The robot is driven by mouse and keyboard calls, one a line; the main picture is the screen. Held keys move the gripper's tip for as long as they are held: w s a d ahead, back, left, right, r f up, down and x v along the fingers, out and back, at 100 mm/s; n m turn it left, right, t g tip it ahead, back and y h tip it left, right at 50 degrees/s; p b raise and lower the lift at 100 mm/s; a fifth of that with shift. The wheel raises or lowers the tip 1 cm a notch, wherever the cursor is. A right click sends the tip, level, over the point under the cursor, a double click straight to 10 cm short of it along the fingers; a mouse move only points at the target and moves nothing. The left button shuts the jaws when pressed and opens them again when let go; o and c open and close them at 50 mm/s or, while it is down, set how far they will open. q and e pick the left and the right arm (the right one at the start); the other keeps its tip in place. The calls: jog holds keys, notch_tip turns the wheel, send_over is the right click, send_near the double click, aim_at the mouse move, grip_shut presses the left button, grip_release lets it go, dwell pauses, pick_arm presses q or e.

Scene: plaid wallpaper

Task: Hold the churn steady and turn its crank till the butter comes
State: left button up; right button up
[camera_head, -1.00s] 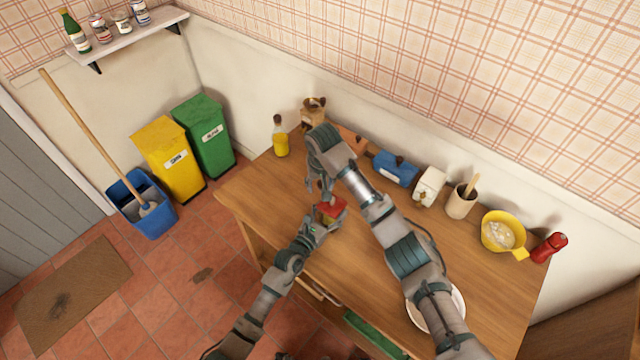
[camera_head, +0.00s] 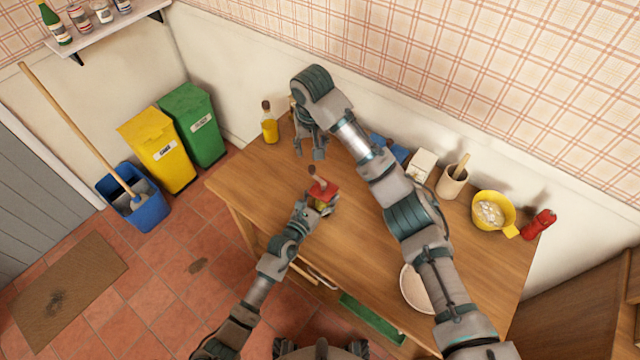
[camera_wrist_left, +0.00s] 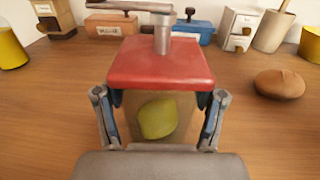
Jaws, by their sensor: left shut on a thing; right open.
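The churn has a red lid (camera_head: 323,191) and stands on the wooden table near its front left edge. In the left wrist view its clear body shows a yellow-green lump (camera_wrist_left: 158,118) inside. The grey crank (camera_wrist_left: 140,6) sits on a post above the lid, its arm pointing left there; its handle (camera_head: 312,171) shows in the head view. My left gripper (camera_head: 321,208) is shut on the churn's body, one finger on each side. My right gripper (camera_head: 312,151) is open and empty, behind the crank and apart from it.
A yellow bottle (camera_head: 269,128) stands at the back left. Along the wall are a blue box (camera_head: 393,150), a white box (camera_head: 422,165), a utensil pot (camera_head: 452,182), a yellow bowl (camera_head: 492,212) and a red bottle (camera_head: 540,223). A brown round thing (camera_wrist_left: 280,83) lies right of the churn.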

pick_arm(q)
jog(key=shift+f, duration=0.15)
jog(key=o, duration=1.6)
jog(key=shift+a, duration=0.1)
jog(key=v, duration=1.2)
jog(key=shift+s, duration=0.15)
